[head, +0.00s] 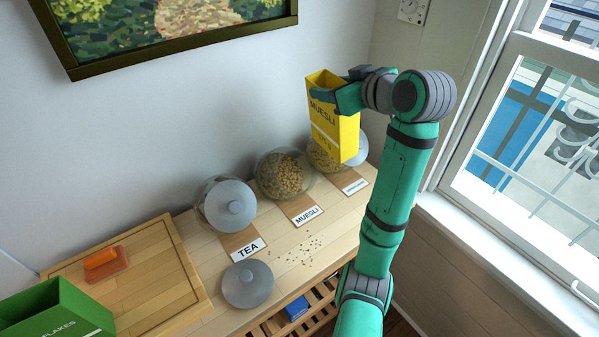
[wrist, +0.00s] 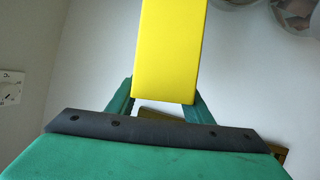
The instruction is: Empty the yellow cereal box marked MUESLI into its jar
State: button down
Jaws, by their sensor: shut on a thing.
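My gripper (head: 338,98) is shut on the yellow MUESLI box (head: 334,127) near its top and holds it raised, almost upright, with its open top up. Whether anything is inside cannot be told. The box hangs in front of the right-hand jar (head: 320,157), hiding part of it. The MUESLI jar (head: 284,174), behind the MUESLI card (head: 306,214), is glass, open and filled with brown flakes; it is left of the box. In the wrist view the yellow box (wrist: 170,50) shows between the green fingers, its writing out of sight.
A lidded TEA jar (head: 212,207) stands left of the MUESLI jar. A loose grey lid (head: 248,284) and scattered crumbs (head: 308,246) lie on the counter. A cutting board (head: 140,285), orange block (head: 101,259) and green flakes box (head: 60,312) are at left. A window is at right.

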jog(key=shift+w+m+y, duration=0.3)
jog(key=shift+w+d+f, duration=0.1)
jog(key=shift+d+f, duration=0.05)
jog(key=shift+d, duration=0.05)
jog(key=shift+r, duration=2.05)
